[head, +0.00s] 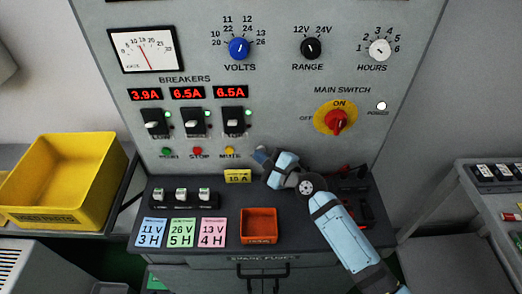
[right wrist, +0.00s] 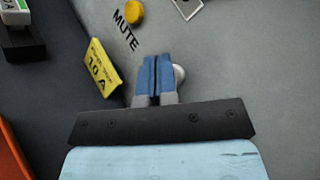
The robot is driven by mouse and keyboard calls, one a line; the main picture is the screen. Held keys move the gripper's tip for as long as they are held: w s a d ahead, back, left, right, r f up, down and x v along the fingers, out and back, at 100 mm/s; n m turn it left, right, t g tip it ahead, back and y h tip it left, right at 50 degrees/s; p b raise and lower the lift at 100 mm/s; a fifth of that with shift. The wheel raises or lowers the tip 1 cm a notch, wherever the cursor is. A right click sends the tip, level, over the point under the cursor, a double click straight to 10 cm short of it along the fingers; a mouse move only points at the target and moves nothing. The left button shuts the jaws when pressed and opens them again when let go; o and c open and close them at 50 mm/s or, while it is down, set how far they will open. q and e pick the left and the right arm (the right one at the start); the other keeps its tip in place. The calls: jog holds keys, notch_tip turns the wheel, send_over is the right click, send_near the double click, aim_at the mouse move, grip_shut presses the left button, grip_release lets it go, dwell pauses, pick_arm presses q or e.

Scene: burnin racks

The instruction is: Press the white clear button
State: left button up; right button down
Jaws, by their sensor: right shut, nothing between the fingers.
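The white button (right wrist: 179,73) shows in the right wrist view as a pale round knob on the grey panel, partly hidden behind my blue fingertips. No lettering for it is readable there. My right gripper (right wrist: 156,68) is shut and empty, its tips over the left part of the button. I cannot tell whether they touch it. In the head view my right gripper (head: 262,156) is at the panel's lower part, just right of the yellow MUTE button (head: 229,151), and the white button is hidden behind it. My left gripper is not in view.
A green RUN button (head: 166,152) and red STOP button (head: 198,152) sit left of MUTE. Breakers (head: 195,122) are above. An orange tray (head: 258,212) and coloured cards (head: 183,232) lie on the ledge.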

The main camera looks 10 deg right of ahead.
jog(key=shift+w+d, duration=0.25)
jog(key=shift+w, duration=0.05)
dwell(0.5)
jog(key=shift+s+f, duration=0.1)
jog(key=shift+s+f, duration=0.25)
jog(key=shift+f, duration=0.05)
jog(key=shift+s+f, duration=0.1)
jog(key=shift+s, duration=0.35)
jog(key=s+p, duration=0.1)
jog(key=s, duration=0.1)
jog(key=s+a+p, duration=0.1)
jog(key=s, duration=0.1)
jog(key=shift+s, duration=0.4)
jog(key=shift+a, duration=0.1)
dwell(0.5)
